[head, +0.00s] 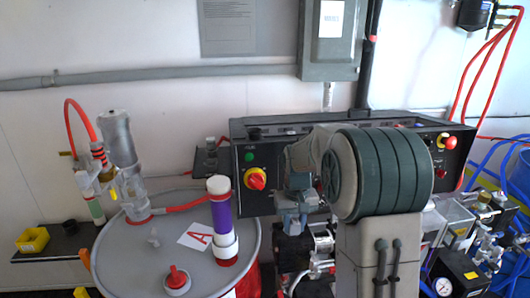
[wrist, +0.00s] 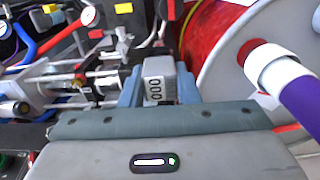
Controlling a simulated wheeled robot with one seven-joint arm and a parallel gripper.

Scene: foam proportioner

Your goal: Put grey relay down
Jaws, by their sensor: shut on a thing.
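The grey relay (wrist: 159,78) is a small block with a white face carrying dark round marks, in the middle of the wrist view. My gripper (wrist: 160,92) has its two blue fingers on either side of the relay and is shut on it. In the head view my gripper (head: 291,222) hangs in front of the black control panel, just right of the drum. The relay cannot be made out clearly there. I cannot tell whether anything touches the relay from below.
A grey-topped drum (head: 190,258) with a purple tube (head: 221,215) stands left of my gripper. The black control panel (head: 262,150) is behind it. Pump fittings (head: 318,262) lie below and right. A dark shelf (head: 60,246) with a yellow bin (head: 32,240) is at far left.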

